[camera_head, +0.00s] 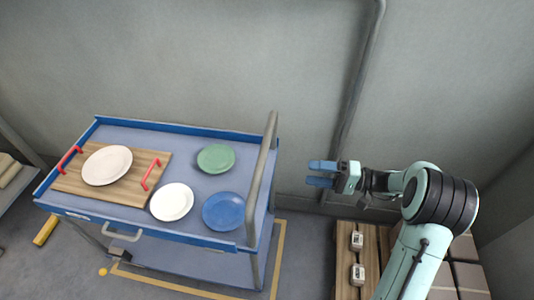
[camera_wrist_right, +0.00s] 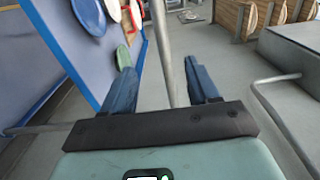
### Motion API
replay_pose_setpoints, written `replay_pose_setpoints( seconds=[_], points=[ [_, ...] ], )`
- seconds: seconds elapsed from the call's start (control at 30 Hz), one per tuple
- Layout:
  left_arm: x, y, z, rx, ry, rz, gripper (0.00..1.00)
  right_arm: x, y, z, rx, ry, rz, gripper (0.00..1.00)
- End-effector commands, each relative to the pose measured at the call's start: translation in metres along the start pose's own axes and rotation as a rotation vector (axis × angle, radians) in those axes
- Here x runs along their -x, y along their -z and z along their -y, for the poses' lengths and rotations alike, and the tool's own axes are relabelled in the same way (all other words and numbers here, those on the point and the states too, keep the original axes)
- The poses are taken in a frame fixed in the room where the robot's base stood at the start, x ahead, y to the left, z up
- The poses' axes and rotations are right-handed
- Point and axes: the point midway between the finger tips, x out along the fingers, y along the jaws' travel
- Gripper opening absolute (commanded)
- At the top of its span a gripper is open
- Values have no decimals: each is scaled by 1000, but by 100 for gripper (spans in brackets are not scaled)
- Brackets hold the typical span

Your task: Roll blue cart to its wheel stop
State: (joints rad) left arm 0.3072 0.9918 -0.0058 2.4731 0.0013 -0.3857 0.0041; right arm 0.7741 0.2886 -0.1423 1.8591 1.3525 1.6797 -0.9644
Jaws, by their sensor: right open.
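The blue cart (camera_head: 150,232) stands left of centre in the head view, with a grey upright push handle (camera_head: 262,175) at its right end. My right gripper (camera_head: 322,174) has blue fingers and is open and empty, to the right of the handle with a gap between. In the right wrist view, the handle bar (camera_wrist_right: 163,50) appears between the open fingers (camera_wrist_right: 162,88), ahead of them. A yellow block (camera_head: 46,230), perhaps the wheel stop, lies on the floor at the cart's left. The cart's wheels are hidden. My left gripper is not in view.
The cart top holds a wooden tray (camera_head: 75,184) with red handles and a white plate (camera_head: 107,165), plus a green plate (camera_head: 216,158), another white plate (camera_head: 172,201) and a blue plate (camera_head: 223,211). Yellow floor lines (camera_head: 278,260) border the cart. A pallet (camera_head: 343,255) stands right.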

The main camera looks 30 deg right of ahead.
Motion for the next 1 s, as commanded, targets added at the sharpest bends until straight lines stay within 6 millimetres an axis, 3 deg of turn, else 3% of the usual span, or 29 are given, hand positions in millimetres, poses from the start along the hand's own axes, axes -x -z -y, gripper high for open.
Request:
replay_pose_setpoints(
  seconds=[0.17, 0.43, 0.7, 1.0],
  points=[
    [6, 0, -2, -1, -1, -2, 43, -18, 0, 6, 9, 13, 1, 60],
    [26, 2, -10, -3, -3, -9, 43, -83, 0, 8, 5, 12, 4, 60],
    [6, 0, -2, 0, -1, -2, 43, -139, -1, 2, 7, 9, 3, 60],
    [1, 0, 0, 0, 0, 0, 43, -160, 0, 4, 6, 7, -1, 60]
  ],
)
